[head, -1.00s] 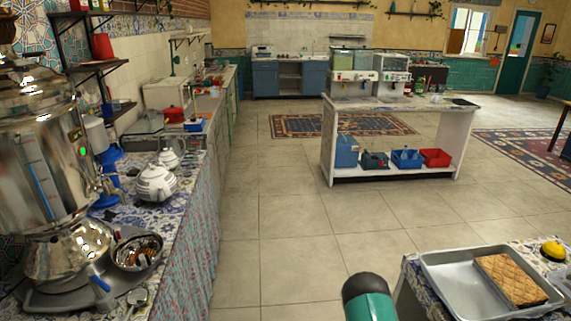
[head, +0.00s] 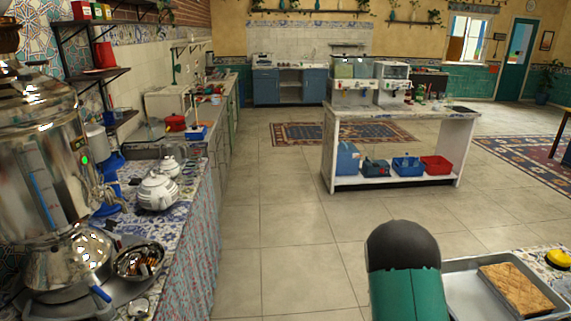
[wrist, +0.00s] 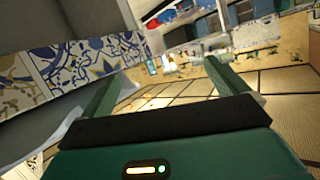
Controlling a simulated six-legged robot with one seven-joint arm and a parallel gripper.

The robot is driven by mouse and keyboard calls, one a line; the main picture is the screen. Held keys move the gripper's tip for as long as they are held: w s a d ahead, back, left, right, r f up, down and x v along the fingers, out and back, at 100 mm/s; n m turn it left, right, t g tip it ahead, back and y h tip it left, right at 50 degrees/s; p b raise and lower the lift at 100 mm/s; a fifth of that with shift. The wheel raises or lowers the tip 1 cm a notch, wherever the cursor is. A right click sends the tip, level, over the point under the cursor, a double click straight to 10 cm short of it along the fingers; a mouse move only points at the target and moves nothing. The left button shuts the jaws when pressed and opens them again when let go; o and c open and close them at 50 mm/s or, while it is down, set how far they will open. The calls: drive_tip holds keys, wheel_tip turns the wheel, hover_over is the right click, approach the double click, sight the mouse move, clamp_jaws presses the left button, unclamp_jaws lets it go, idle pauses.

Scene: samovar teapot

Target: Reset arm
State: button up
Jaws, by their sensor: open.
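My gripper (wrist: 163,82) shows in the wrist view with its two green fingers spread wide apart and nothing between them. Beyond the fingers are a tiled floor and a blurred blue-and-white patterned surface. In the head view a green and black link of my arm rises at the bottom, right of centre, in front of the metal tray (head: 463,292). The gripper itself is not visible in the head view.
A silver samovar (head: 45,150) stands on the left counter, with a striped white teapot (head: 157,191) and a metal bowl (head: 138,262) beside it. The tray holds a brown slab (head: 515,289). A white island (head: 400,115) stands ahead. The middle floor is clear.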

drive_tip(key=s+a+r+n+g+y, duration=0.1)
drive_tip(key=s+a+r+y, duration=0.2)
drive_tip(key=r, duration=0.4)
drive_tip(key=s+a+r+n+g+y, duration=0.1)
drive_tip(key=s+a+r, duration=0.2)
drive_tip(key=a+r, duration=0.35)
drive_tip(key=s+a+r+n+g+y, duration=0.1)
drive_tip(key=s+a+r, duration=0.2)
drive_tip(key=r, duration=0.6)
drive_tip(key=s+a+r+n+g, duration=0.1)
drive_tip(key=s+r, duration=0.1)
drive_tip(key=s, duration=0.6)
drive_tip(key=s+a+r+n+g+y, duration=0.1)
drive_tip(key=s+a+r, duration=0.1)
drive_tip(key=s, duration=0.6)
drive_tip(key=s+a+r+n+g, duration=0.1)
drive_tip(key=s+r, duration=0.3)
drive_tip(key=s, duration=0.4)
drive_tip(key=shift+s+a+n+g, duration=0.2)
drive_tip(key=shift+a+n+g, duration=0.25)
drive_tip(key=shift+n, duration=0.15)
